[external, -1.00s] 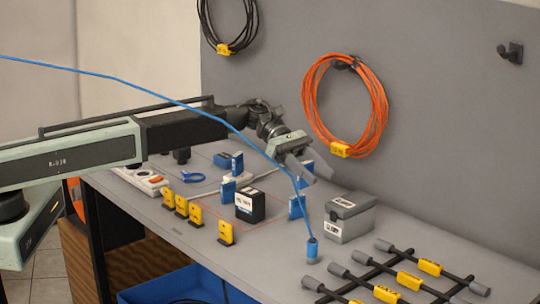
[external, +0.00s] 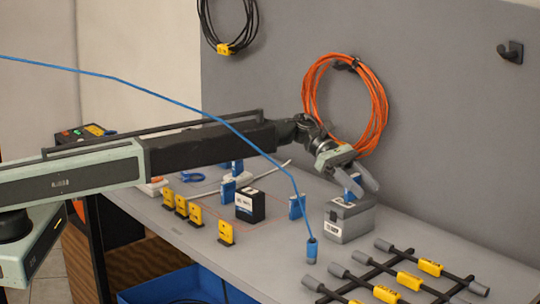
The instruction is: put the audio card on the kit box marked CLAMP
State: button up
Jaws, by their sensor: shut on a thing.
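My gripper (external: 368,184) is over the grey kit box (external: 352,220) near the back wall. Its jaws are shut on a small blue card (external: 353,184), which looks upright. The card is at the top of the box; I cannot tell if it touches the lid. The box has a white label (external: 334,228) on its front, too small to read surely. The gripper fingers hide part of the card and the box's back.
A black labelled case (external: 250,206), another blue card (external: 297,207) and several yellow tags (external: 226,233) stand to the left. A black rack (external: 400,275) with yellow tags lies to the right.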

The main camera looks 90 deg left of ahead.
jog(key=shift+r, duration=0.15)
jog(key=shift+f, duration=0.2)
jog(key=o, duration=1.3)
jog(key=shift+o, duration=0.2)
jog(key=shift+r+p, duration=0.3)
jog(key=p+v, duration=0.4)
jog(key=v, duration=0.8)
